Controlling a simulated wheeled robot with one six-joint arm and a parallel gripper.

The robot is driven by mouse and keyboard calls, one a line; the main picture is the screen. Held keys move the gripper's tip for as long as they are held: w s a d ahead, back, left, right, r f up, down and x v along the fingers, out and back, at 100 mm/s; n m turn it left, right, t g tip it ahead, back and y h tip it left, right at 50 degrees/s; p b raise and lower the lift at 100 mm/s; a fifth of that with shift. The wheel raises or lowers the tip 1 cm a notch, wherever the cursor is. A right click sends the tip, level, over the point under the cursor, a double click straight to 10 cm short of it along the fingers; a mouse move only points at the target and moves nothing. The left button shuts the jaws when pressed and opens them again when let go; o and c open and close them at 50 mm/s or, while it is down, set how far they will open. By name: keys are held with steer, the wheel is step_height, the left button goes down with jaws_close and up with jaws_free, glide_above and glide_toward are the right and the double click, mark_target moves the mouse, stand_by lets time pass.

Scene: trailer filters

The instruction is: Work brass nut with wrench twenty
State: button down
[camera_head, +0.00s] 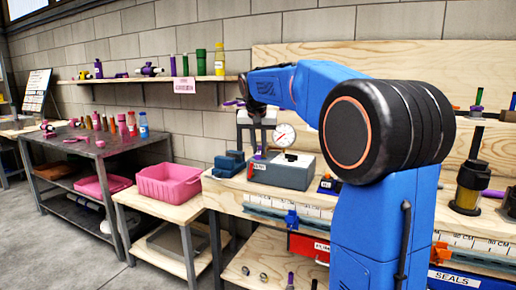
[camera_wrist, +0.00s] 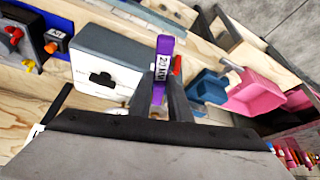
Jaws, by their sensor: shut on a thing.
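My gripper (camera_wrist: 161,100) is shut on a purple-handled tool with a white tag, which looks like wrench twenty (camera_wrist: 165,48). The tag seems to read 20 MM, though the print is small. The handle stands up between the two dark fingers in the wrist view, and its lower end is hidden. In the head view my gripper (camera_head: 257,138) points down over the bench at the left of my arm, with a bit of purple at its tips. I cannot make out a brass nut for certain; a dark brass-coloured filter body (camera_head: 471,178) stands on the bench at right.
A grey box (camera_head: 284,172) and a round gauge (camera_head: 284,135) are close to my gripper. A blue vise-like block (camera_head: 228,164) and a pink bin (camera_head: 168,184) are to the left. A shelf of bottles (camera_head: 150,79) runs along the wall. Open floor lies at the lower left.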

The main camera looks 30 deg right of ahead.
mark_target(258, 155)
steer(key=shift+s+d, duration=0.15)
steer(key=shift+d, duration=0.05)
steer(key=shift+s+a, duration=0.15)
steer(key=shift+s, duration=0.15)
steer(key=shift+s+a, duration=0.8)
steer(key=shift+s, duration=0.25)
steer(key=shift+s+a, duration=0.75)
steer(key=shift+s, duration=0.3)
